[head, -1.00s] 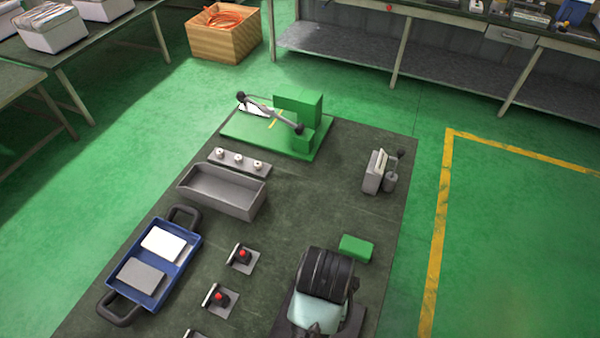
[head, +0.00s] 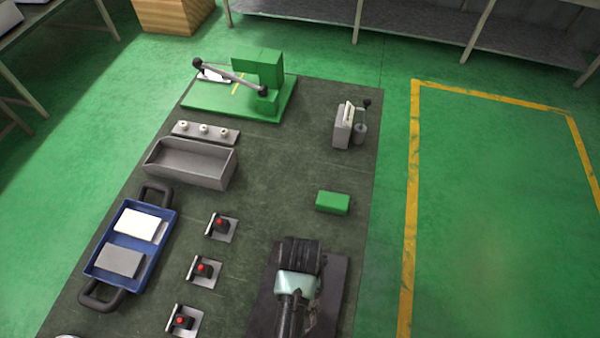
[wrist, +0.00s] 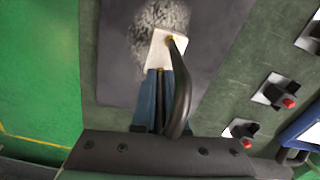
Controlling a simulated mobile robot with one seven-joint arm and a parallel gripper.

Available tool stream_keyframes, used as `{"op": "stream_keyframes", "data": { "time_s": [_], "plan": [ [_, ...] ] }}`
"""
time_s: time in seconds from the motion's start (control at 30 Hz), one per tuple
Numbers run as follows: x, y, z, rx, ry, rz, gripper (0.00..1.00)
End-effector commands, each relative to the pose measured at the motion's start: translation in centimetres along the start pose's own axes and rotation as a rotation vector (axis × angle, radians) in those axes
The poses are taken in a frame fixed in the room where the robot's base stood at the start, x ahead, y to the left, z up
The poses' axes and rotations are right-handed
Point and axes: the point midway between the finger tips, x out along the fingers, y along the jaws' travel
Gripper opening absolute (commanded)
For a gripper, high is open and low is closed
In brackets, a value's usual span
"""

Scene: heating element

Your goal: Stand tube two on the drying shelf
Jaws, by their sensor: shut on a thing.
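My gripper (wrist: 160,82) shows in the wrist view with blue-grey fingers, over a dark slab. A dark curved tube (wrist: 180,95) with brass-coloured ends lies along the fingers, and a pale plate (wrist: 160,48) shows at their tips. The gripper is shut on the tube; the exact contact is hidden. No label tells which tube this is. In the head view my gripper (head: 292,318) is at the lower middle, over the dark slab (head: 335,295), partly cut off by the frame. I cannot tell which thing is the drying shelf.
Several red-topped fixtures (head: 205,268) stand left of the slab. Further left are a blue tray (head: 150,255) and a grey trough (head: 190,172). A strip with white knobs (head: 205,130), a green lever device (head: 240,100), a green block (head: 333,202) and a cranked grey box (head: 343,130) stand farther back.

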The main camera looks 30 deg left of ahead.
Motion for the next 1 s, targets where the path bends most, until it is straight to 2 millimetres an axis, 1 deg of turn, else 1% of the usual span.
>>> {"op": "stream_keyframes", "data": {
  "time_s": [0.37,0.4,0.53,0.57,0.83,0.93,1.0],
  "plan": [
    [0.4,0.0,-0.1,0.001,0.001,0.000,0.00],
    [0.4,0.0,0.0,0.000,0.001,0.000,0.16],
    [0.4,0.0,0.0,0.000,0.001,0.000,0.40],
    [0.4,0.0,0.0,0.000,0.001,0.000,0.41],
    [0.3,0.0,0.0,0.000,0.001,0.000,0.41],
    [-0.3,0.0,-0.1,0.000,0.003,0.000,0.41],
    [-1.1,0.0,-0.1,0.001,0.004,0.000,0.41]
  ]
}}
